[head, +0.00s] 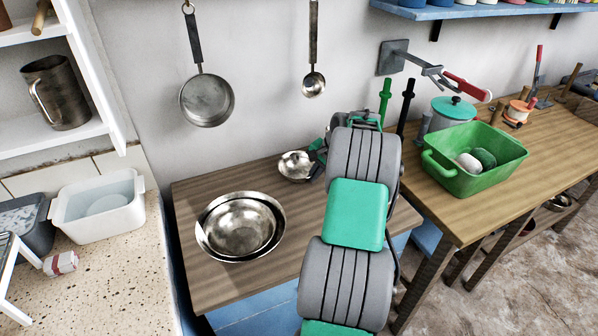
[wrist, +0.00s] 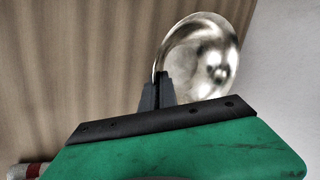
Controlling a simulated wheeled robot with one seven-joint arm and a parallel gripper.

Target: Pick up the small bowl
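The small bowl (head: 295,166) is shiny metal and sits at the back of the brown wooden table, near the wall. In the wrist view the small bowl (wrist: 210,55) shows its round inside, just beyond the fingers. My gripper (head: 317,163) reaches the bowl's right side in the head view, partly hidden behind my arm. In the wrist view the two dark fingers (wrist: 156,88) are close together at the bowl's near rim and look shut on it. I cannot tell whether the bowl touches the table.
Two larger nested metal bowls (head: 240,226) stand on the wooden table (head: 208,278) to the front left. A pan (head: 207,100) and a ladle (head: 313,83) hang on the wall above. A green basin (head: 470,180) stands on the right-hand bench. The table's left back is clear.

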